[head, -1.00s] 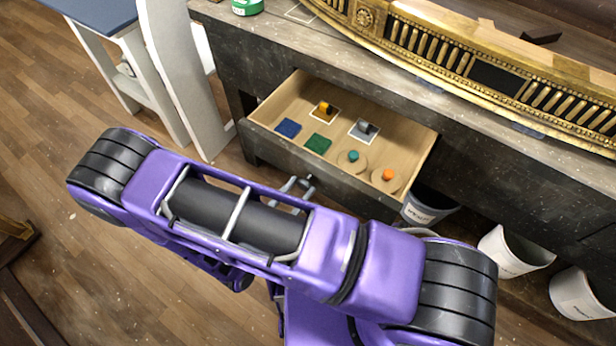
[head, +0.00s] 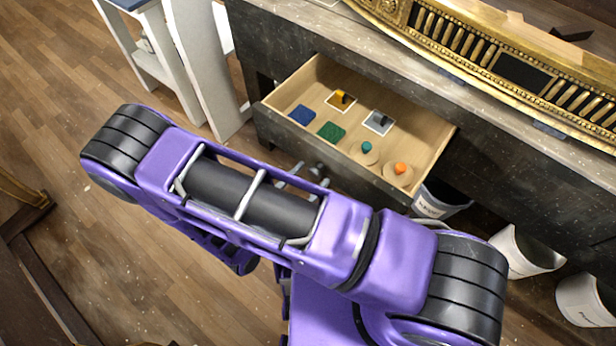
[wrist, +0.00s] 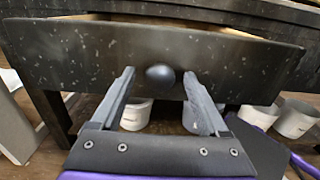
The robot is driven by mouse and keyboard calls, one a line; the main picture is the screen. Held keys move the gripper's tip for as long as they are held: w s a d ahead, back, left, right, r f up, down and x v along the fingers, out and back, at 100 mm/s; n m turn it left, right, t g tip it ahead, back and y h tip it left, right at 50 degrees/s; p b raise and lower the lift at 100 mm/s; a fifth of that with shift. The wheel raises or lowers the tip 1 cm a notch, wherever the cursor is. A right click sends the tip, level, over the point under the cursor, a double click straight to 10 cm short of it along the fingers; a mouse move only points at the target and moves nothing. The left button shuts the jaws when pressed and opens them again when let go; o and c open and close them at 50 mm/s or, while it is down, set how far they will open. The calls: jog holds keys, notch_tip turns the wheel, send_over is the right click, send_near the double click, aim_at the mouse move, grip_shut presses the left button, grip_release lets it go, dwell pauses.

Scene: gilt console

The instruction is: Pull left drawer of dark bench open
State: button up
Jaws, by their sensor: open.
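The dark bench (head: 500,135) has its left drawer (head: 335,168) standing well open, and its pale wooden inside shows in the head view. My gripper (wrist: 161,85) is open, with one finger on each side of the knob; I see a gap on both sides. In the head view my gripper (head: 297,176) is partly hidden behind my purple arm.
The drawer holds a blue tile (head: 302,115), a green tile (head: 331,131) and several knobbed pieces. White buckets (head: 525,252) stand under the bench. A gilt carved piece (head: 480,48) lies on top. A white stand (head: 205,70) is close to the drawer's left.

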jog(key=v, duration=1.7)
jog(key=shift+s+a+b, duration=0.15)
jog(key=shift+b, duration=0.15)
